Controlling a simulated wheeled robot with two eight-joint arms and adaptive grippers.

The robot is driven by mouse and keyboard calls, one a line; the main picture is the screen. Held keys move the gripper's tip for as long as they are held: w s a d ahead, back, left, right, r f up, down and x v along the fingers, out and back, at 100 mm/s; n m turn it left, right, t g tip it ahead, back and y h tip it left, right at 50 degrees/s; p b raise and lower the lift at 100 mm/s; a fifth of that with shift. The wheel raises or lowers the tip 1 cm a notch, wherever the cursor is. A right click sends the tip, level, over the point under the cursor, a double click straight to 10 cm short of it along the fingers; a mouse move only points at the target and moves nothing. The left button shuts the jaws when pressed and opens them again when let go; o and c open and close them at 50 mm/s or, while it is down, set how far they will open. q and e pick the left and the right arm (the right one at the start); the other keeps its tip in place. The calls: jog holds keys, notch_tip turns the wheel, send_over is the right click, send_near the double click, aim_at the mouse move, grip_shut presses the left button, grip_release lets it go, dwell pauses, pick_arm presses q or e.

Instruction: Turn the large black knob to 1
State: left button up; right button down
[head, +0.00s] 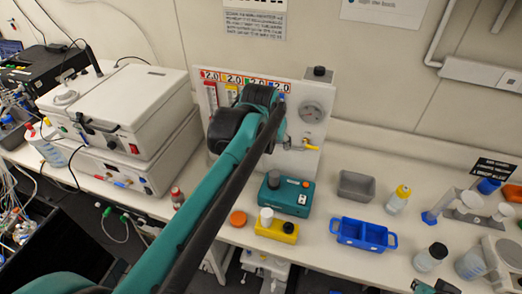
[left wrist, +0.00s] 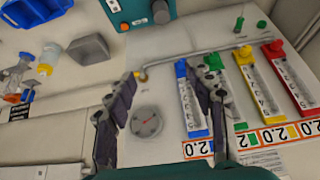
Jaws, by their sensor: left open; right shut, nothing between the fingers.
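A teal box (head: 292,203) on the bench bears a large dark knob (head: 273,179) and a small orange knob. The dark knob also shows at the top of the left wrist view (left wrist: 161,13); its markings are too small to read. My left gripper (left wrist: 162,98) is open and empty, raised before the wall panel, with a round gauge (left wrist: 146,121) and coloured flow meters behind its fingers. It is apart from the teal box. In the head view my left arm hides it. My right gripper (head: 436,287) is shut and empty at the bottom right edge.
A yellow box (head: 277,232) with a white and a black knob stands in front of the teal box, beside an orange disc (head: 238,218). A grey bin (head: 356,186), a blue tray (head: 362,235) and bottles stand to the right. A white machine (head: 120,110) fills the left.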

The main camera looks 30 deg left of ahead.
pick_arm(q)
jog(key=shift+s+f, duration=0.3)
jog(key=shift+s, duration=0.05)
